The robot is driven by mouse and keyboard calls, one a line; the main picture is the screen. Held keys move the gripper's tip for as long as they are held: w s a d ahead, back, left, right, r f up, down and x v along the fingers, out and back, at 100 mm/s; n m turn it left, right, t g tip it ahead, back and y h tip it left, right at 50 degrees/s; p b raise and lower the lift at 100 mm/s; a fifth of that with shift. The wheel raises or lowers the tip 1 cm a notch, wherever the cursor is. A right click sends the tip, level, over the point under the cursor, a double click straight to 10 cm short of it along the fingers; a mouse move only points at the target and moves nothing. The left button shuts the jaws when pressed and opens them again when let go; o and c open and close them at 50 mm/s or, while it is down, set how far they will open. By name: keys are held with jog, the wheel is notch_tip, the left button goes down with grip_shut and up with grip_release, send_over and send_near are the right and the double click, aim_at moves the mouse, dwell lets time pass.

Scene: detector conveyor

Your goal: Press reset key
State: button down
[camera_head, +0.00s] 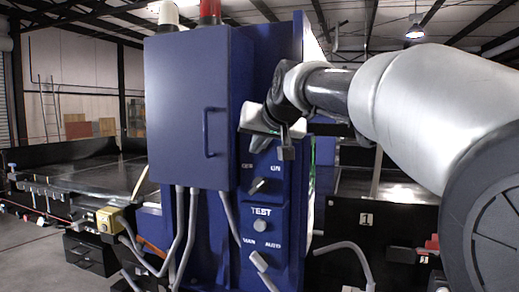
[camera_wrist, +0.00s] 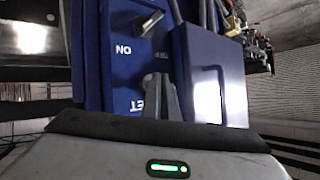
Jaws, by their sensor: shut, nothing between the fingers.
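The blue control panel (camera_head: 283,215) faces me. My gripper (camera_head: 258,143) is in front of its upper part, shut and empty. In the wrist view the closed fingers (camera_wrist: 157,84) lie over the panel, beside upside-down letters "ET" (camera_wrist: 136,105), apparently the end of RESET. The reset key itself is hidden behind my gripper in both views. I cannot tell whether the fingertips touch the panel. The ON selector switch (camera_wrist: 150,23) shows just past the fingertips; in the head view this switch (camera_head: 257,186) sits below my gripper.
A TEST button (camera_head: 260,225) and a MAN/AUTO switch (camera_head: 259,261) sit lower on the panel. A blue cabinet (camera_head: 187,110) with a handle juts out to the left of my gripper. Grey conduits (camera_head: 178,235) run below it. A conveyor (camera_head: 75,172) lies at the left.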

jog(key=shift+s+a, duration=0.1)
jog(key=shift+s, duration=0.15)
jog(key=s, duration=0.1)
jog(key=s+a+b, duration=0.1)
jog(key=s, duration=0.2)
jog(key=shift+s+a+b, duration=0.35)
jog(key=shift+s+b, duration=0.05)
dwell(0.5)
jog(key=s+d+f+g+h, duration=0.1)
jog(key=s+d+f+g, duration=0.1)
jog(key=s+d+f, duration=0.3)
jog(key=s+d+f+g+h+p, duration=0.1)
jog(key=s+d+f, duration=0.5)
jog(key=s+f, duration=0.8)
jog(key=s+d+f+g+h, duration=0.1)
jog(key=s+d+f+g, duration=0.2)
jog(key=s+f, duration=0.7)
jog(key=d, duration=0.2)
jog(key=shift+d+m+h, duration=0.3)
jog(key=shift+m+h, duration=0.1)
jog(key=shift+s, duration=0.1)
